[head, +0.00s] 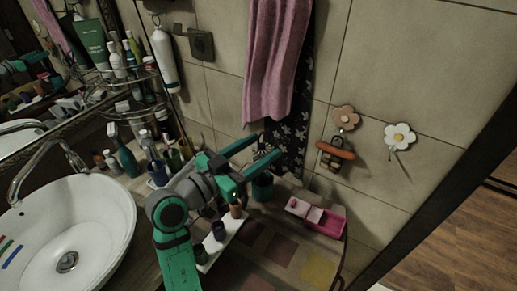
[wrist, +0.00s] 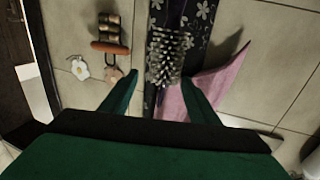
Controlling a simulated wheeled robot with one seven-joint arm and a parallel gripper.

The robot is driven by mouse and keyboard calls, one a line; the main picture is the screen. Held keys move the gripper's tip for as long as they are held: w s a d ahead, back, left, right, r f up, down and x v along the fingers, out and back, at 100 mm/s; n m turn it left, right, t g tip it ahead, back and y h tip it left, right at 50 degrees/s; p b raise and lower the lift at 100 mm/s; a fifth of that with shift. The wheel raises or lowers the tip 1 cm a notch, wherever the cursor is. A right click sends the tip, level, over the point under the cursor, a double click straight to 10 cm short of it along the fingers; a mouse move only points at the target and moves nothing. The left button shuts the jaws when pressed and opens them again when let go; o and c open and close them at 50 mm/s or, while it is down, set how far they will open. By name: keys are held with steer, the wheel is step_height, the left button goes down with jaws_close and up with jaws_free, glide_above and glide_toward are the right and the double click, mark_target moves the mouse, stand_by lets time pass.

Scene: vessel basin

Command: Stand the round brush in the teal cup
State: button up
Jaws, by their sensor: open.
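The round brush shows in the wrist view (wrist: 167,52) as a head of pale bristles just beyond my fingertips, against the dark floral cloth. In the head view its bristles (head: 264,152) show faintly between my fingers. Its handle is hidden. The teal cup (head: 262,188) stands below the fingers on the counter, partly covered by my gripper. I cannot tell whether the brush is in the cup or only in line with it. My gripper (head: 267,147) is open, its two teal fingers (wrist: 159,80) apart on either side of the bristles, with no visible grip.
A white tray (head: 228,229) with small dark cups lies under my arm. A pink box (head: 325,217) sits to the right. The basin (head: 100,225) and bottles (head: 126,160) are left. A pink towel (head: 275,60) hangs behind, and flower hooks (head: 399,135) are on the wall.

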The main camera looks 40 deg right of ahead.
steer(key=s+a, duration=0.1)
steer(key=a, duration=0.9)
steer(key=shift+s+a, duration=0.2)
steer(key=shift+a, duration=0.2)
stand_by(0.4)
